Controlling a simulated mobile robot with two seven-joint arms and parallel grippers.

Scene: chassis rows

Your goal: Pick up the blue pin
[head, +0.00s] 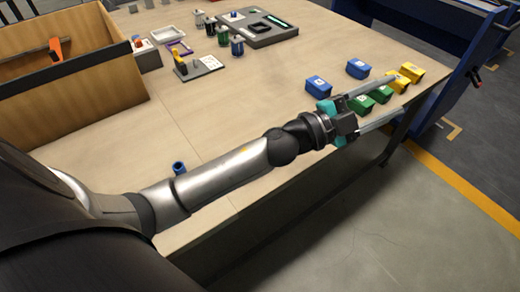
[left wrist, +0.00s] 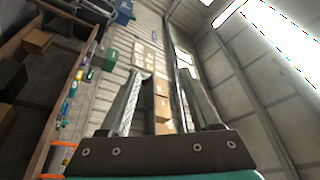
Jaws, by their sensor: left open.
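A small blue cylinder (head: 179,168), which looks like the blue pin, stands on the wooden table (head: 200,145) close behind my left forearm; its lower part is partly hidden by the arm. My left gripper (head: 402,98) is open and empty, with its fingers pointing right over the table's right edge, near the small bins and far from the blue cylinder. In the left wrist view its two fingers (left wrist: 160,76) are spread, with nothing between them but distant background. The blue cylinder does not show in that view. My right gripper is not in view.
Blue bins (head: 318,86), green bins (head: 380,94) and yellow bins (head: 411,72) sit around my left gripper. A large open box (head: 75,95) stands at left. A dark tray (head: 262,30) and several small cylinders are at the back. The table's middle is clear.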

